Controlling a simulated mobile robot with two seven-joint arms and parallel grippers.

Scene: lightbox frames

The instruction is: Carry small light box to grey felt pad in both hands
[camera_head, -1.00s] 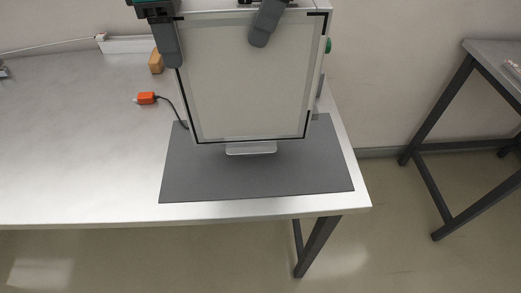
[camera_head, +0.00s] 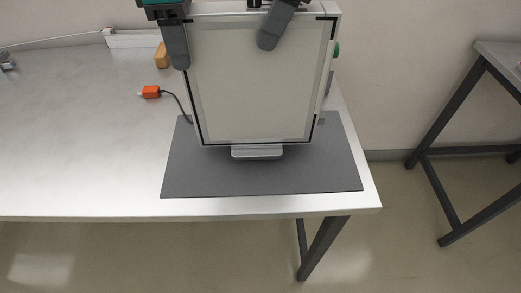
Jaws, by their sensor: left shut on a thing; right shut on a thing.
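The small light box (camera_head: 258,85) is a pale panel with a white frame and black corner marks, held upright with its panel facing me. Its lower edge and a light foot or lip (camera_head: 257,152) are over the grey felt pad (camera_head: 210,180); I cannot tell whether they touch it. My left gripper (camera_head: 177,42) is shut on the box at its upper left edge. My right gripper (camera_head: 276,25) is shut on the box at its top edge, right of the middle. The box hides the back of the pad.
An orange plug (camera_head: 151,92) with a dark cord lies left of the box on the metal table (camera_head: 80,150). A tan block (camera_head: 162,55) stands behind it. The table's left part is mostly clear. Another table (camera_head: 495,55) stands at the right across a floor gap.

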